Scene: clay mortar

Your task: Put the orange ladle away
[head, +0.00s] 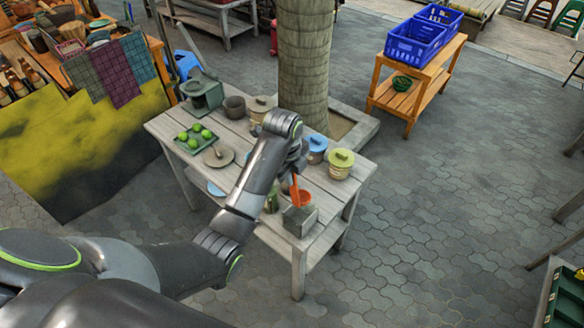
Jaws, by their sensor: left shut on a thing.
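The orange ladle (296,190) hangs below my left gripper (294,166), which is shut on it. My left arm reaches over the wooden table (235,125) from the lower left. The ladle's lower part is close above or at a grey square box (300,219) near the table's front right corner. I cannot tell whether it touches the box or reaches inside. The gripper's fingertips are small and partly hidden by my own wrist. My right gripper is not in view.
A lime tray (183,149), a round grey lid (219,156), a dark pot (234,107), a blue-lidded jar (317,146) and a green-lidded jar (341,164) stand on the table. A small green item (271,201) is left of the box. A tree trunk (304,60) rises behind.

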